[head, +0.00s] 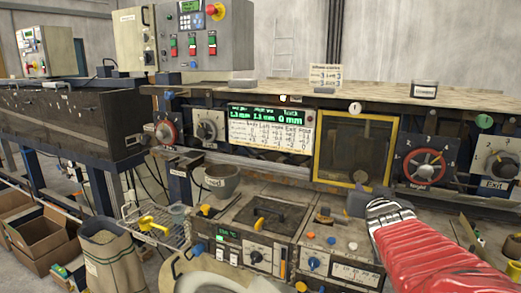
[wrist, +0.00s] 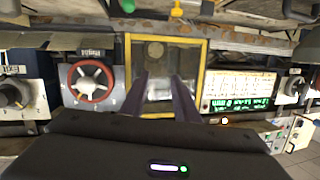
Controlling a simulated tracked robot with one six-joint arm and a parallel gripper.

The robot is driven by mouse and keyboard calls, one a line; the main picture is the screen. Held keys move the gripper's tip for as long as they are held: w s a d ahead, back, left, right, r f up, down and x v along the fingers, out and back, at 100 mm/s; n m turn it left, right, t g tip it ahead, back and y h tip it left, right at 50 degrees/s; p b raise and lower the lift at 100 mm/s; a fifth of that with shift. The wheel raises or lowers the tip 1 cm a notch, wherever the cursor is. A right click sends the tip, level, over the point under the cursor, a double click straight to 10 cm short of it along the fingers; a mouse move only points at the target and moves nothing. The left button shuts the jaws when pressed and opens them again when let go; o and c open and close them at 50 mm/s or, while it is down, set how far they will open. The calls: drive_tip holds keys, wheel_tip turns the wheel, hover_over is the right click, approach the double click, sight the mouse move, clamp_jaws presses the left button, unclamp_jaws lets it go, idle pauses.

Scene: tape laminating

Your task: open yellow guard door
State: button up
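The yellow guard door (head: 396,152) is a yellow-framed square with a dark see-through pane. It is set in the machine front and looks closed and flush. In the wrist view the yellow frame (wrist: 204,62) stands straight ahead, and this view looks upside down. My gripper (head: 362,198) is in front of the door's lower edge in the head view. In the wrist view the two dark fingers of my gripper (wrist: 163,85) are spread apart, with nothing clearly between them. They overlap the lower part of the pane. I cannot tell whether they touch it.
A red-ringed dial (head: 425,165) is right of the door, and an Exit dial (head: 502,165) is farther right. A green-lit display panel (head: 268,130) is to the left. Below the door, a bench (head: 285,215) carries control boxes with knobs. A worktop ledge (head: 300,92) runs above.

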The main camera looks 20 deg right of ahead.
drive_tip(key=s+d+r+n+t+h, duration=0.1)
drive_tip(key=s+d+r+t, duration=0.1)
drive_tip(key=s+d+r, duration=0.2)
drive_tip(key=shift+s+d+r, duration=0.4)
drive_tip(key=shift+d+r, duration=0.05)
drive_tip(key=shift+d, duration=0.05)
drive_tip(key=shift+d, duration=0.1)
